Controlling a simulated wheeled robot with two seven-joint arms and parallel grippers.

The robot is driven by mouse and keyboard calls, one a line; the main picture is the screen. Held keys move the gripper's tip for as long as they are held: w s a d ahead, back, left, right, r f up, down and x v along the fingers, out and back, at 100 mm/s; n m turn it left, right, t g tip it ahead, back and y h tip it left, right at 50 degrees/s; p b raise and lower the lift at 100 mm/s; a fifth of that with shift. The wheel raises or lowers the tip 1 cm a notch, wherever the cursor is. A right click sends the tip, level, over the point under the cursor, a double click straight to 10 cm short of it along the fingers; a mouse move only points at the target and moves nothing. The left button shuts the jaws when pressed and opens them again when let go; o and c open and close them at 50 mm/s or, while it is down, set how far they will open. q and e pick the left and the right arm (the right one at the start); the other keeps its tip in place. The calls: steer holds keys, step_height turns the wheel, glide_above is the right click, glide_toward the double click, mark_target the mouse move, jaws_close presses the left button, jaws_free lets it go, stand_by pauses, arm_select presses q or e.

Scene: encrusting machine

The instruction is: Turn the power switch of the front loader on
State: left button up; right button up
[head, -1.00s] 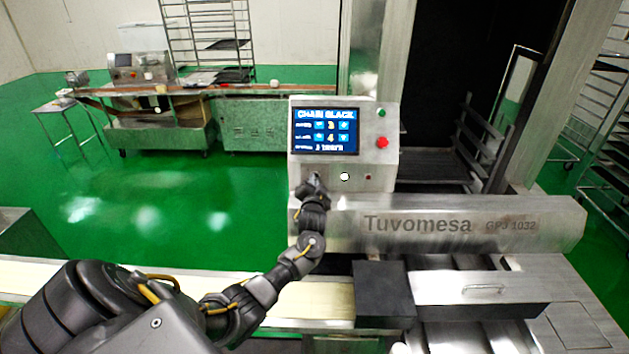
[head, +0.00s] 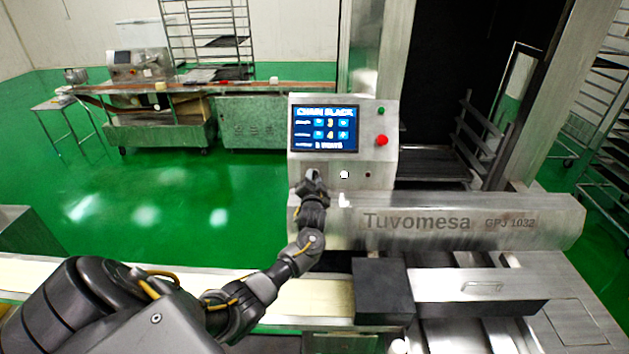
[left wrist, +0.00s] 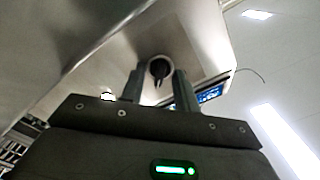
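The front loader's control box (head: 345,105) stands at the centre of the head view, its screen lit. The power switch shows in the left wrist view as a dark round knob (left wrist: 158,70) on the metal panel. In the head view it is mostly hidden by my left gripper (head: 312,180), at the lower left of the box. In the left wrist view my left gripper (left wrist: 160,88) has its two fingers apart, one on either side of the knob. I cannot tell whether they touch it. My right gripper is not in view.
A green button (head: 381,111) and a red button (head: 381,141) sit right of the screen (head: 325,130). A white round light (head: 344,174) is close to the right of my gripper. The metal housing marked Tuvomesa (head: 450,222) juts out below the box.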

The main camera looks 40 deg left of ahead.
arm_select(q)
steer(key=b+v, duration=0.2)
steer(key=v, duration=0.8)
steer(key=shift+s+d+b, duration=0.3)
steer(key=shift+b, duration=0.1)
